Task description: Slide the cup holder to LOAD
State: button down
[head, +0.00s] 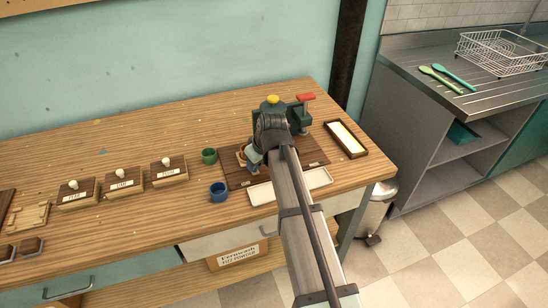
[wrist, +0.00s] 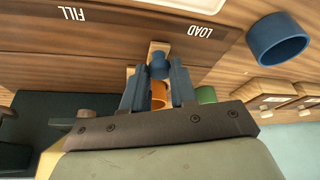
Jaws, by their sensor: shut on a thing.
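The cup holder is a small light-wood slide with a blue knob (wrist: 158,64). An orange cup (wrist: 159,94) sits behind the knob, between my fingers in the wrist view. My gripper (wrist: 157,82) is shut on the holder, a blue finger on each side. In the wrist view the holder lies close to the LOAD label (wrist: 201,32) and well away from the FILL label (wrist: 75,14). In the head view my gripper (head: 253,160) is at the left part of the dark board (head: 236,179), and my arm hides much of the holder.
A dark press with a red lever (head: 306,97) and yellow top (head: 272,99) stands behind my gripper. A green cup (head: 209,155) and a blue cup (head: 218,192) stand to the left. A white tray (head: 317,180) lies in front. A dark-framed tray (head: 347,138) lies right.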

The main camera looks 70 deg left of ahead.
jog(key=shift+s, duration=2.3)
jog(key=c, duration=0.9)
grip_release()
jog(key=v, duration=1.4)
jog(key=shift+f, duration=0.15)
